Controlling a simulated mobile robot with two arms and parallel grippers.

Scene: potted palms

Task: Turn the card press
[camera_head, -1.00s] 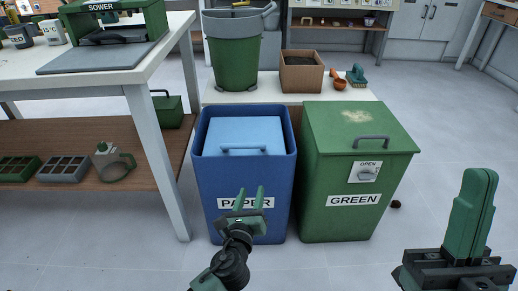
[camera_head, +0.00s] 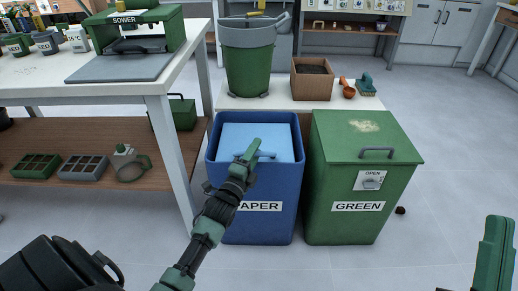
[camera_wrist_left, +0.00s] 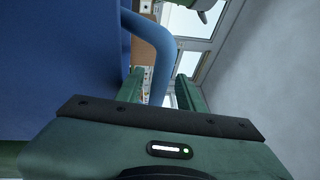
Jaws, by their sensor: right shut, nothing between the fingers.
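Nothing in view is marked as a card press. In the head view a blue bin (camera_head: 214,170) labelled PAPER holds a light blue panel (camera_head: 240,134) with a bar handle (camera_head: 268,155). My left gripper (camera_head: 250,150) is over the panel at the handle's left end. In the left wrist view its two green fingers (camera_wrist_left: 160,88) stand apart, with the blue handle (camera_wrist_left: 158,40) showing in the gap; contact cannot be told. My right gripper (camera_head: 494,250) is shut and empty at the lower right edge, away from the bins.
A green bin (camera_head: 335,185) labelled GREEN stands right of the blue one. A white table (camera_head: 40,85) with a green SOWER machine (camera_head: 160,28) is on the left. Behind are a bucket (camera_head: 250,68) and a brown box (camera_head: 312,80).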

